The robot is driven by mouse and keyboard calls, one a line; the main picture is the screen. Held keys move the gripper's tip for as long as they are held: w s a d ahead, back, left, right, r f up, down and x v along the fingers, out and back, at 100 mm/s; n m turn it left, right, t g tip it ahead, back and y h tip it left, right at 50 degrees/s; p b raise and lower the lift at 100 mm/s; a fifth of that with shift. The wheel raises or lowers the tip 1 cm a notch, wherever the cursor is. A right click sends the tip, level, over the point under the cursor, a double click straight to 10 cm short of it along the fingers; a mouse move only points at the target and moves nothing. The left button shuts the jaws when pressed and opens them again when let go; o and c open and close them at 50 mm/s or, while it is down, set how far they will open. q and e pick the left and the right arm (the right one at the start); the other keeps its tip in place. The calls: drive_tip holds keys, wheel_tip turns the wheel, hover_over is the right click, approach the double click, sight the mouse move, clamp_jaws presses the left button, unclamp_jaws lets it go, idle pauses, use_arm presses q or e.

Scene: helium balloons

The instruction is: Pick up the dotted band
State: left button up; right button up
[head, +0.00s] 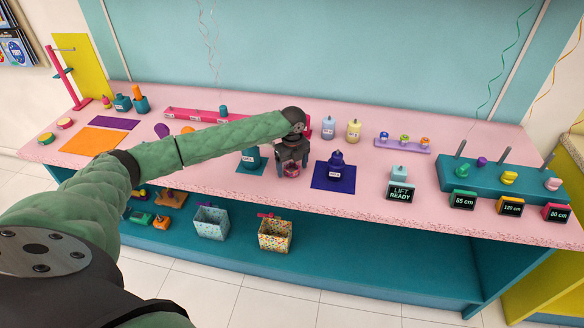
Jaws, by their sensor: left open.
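My right gripper is out of view.
A purple rack (403,147) and a teal peg block (470,180) are to the right.

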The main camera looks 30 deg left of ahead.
use_arm(q)
drive_tip(key=shift+s, duration=0.1)
drive_tip(key=shift+f, duration=0.1)
drive_tip(key=c, duration=1)
drive_tip(key=shift+c, duration=0.2)
